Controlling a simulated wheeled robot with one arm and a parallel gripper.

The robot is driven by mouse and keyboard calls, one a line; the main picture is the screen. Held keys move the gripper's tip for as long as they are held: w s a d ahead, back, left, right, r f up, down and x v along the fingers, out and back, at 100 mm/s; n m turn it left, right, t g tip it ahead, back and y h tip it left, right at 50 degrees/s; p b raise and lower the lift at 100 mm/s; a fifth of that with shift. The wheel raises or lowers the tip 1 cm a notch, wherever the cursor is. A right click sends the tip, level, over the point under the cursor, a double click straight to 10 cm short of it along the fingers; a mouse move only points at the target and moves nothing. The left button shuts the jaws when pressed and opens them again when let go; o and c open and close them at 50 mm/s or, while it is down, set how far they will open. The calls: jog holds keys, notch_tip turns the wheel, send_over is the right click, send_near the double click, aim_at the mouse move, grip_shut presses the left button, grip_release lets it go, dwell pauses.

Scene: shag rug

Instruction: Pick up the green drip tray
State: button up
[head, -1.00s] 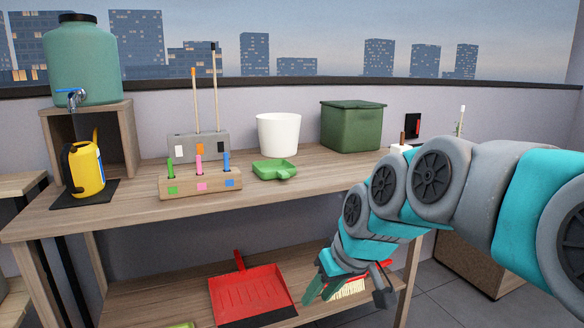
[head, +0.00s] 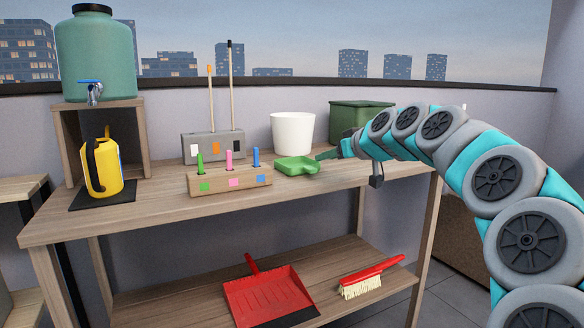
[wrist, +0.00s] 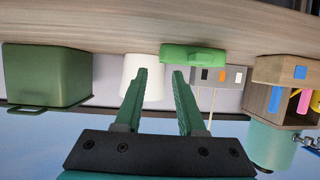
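The green drip tray (head: 297,166) is a shallow, bright green dish with a short spout or handle at its front right, lying on the wooden tabletop. My gripper (head: 328,154) is at tabletop height just to the right of the tray, apart from it as far as I can tell. In the wrist view the image is upside down; my gripper (wrist: 160,82) shows two green fingers spread apart with nothing between them. The tray (wrist: 193,54) lies beyond the fingertips, a little right of centre there.
A white bucket (head: 293,133) stands behind the tray, and a dark green bin (head: 360,115) stands behind my gripper. A wooden peg block (head: 229,181) with coloured pegs is left of the tray. The lower shelf holds a red dustpan (head: 268,297) and a red brush (head: 368,277).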

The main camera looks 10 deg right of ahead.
jog(key=shift+x, duration=3.9)
jog(key=shift+c, duration=0.3)
grip_shut()
